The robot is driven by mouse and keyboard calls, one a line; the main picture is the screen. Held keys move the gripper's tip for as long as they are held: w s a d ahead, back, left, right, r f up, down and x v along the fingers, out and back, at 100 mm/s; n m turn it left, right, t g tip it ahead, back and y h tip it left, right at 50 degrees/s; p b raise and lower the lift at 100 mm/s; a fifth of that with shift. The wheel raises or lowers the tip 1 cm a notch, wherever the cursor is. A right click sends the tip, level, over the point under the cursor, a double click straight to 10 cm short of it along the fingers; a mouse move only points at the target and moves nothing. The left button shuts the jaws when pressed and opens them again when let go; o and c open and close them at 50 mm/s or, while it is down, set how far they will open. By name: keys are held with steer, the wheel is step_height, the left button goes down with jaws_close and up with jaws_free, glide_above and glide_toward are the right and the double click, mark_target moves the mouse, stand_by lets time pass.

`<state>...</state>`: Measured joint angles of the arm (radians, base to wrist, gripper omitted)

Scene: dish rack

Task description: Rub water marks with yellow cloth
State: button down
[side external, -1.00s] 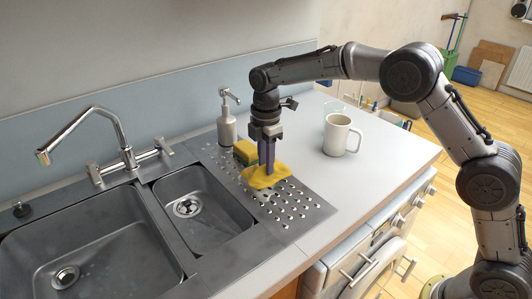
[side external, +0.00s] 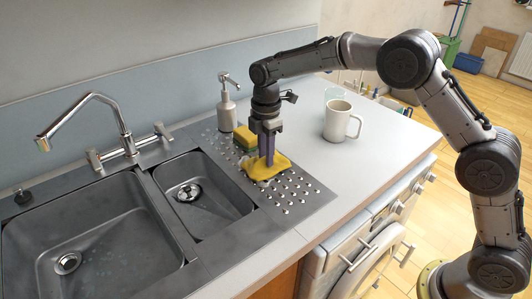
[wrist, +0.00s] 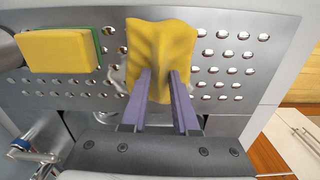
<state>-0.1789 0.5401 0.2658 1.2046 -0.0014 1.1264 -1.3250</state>
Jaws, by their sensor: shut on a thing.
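The yellow cloth (side external: 258,172) lies bunched on the perforated metal drainboard (side external: 305,205), right of the small sink basin. It also shows in the wrist view (wrist: 160,40), draped with a raised fold between the fingers. My gripper (side external: 267,162) points down with its purple fingers closed on the cloth; the wrist view shows both fingers (wrist: 162,75) pinching it. The cloth appears to touch the drainboard. Pale bluish specks (side external: 85,243) show in the large basin.
A yellow and green sponge (side external: 245,138) sits just behind the cloth. A soap dispenser (side external: 227,112) stands behind it. A white mug (side external: 338,121) stands on the counter to the right. The faucet (side external: 122,125) and small basin (side external: 205,205) are left. The counter front is clear.

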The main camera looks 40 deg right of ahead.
mark_target(257, 160)
steer(key=shift+f, duration=0.6)
steer(key=shift+a, duration=1.4)
steer(key=shift+d+f, duration=0.1)
steer(key=shift+d, duration=1.3)
steer(key=shift+a, duration=0.15)
steer(key=shift+s+a, duration=0.1)
steer(key=shift+a, duration=1.2)
steer(key=shift+d+r, duration=0.2)
steer(key=shift+d, duration=1.25)
steer(key=shift+a, duration=0.15)
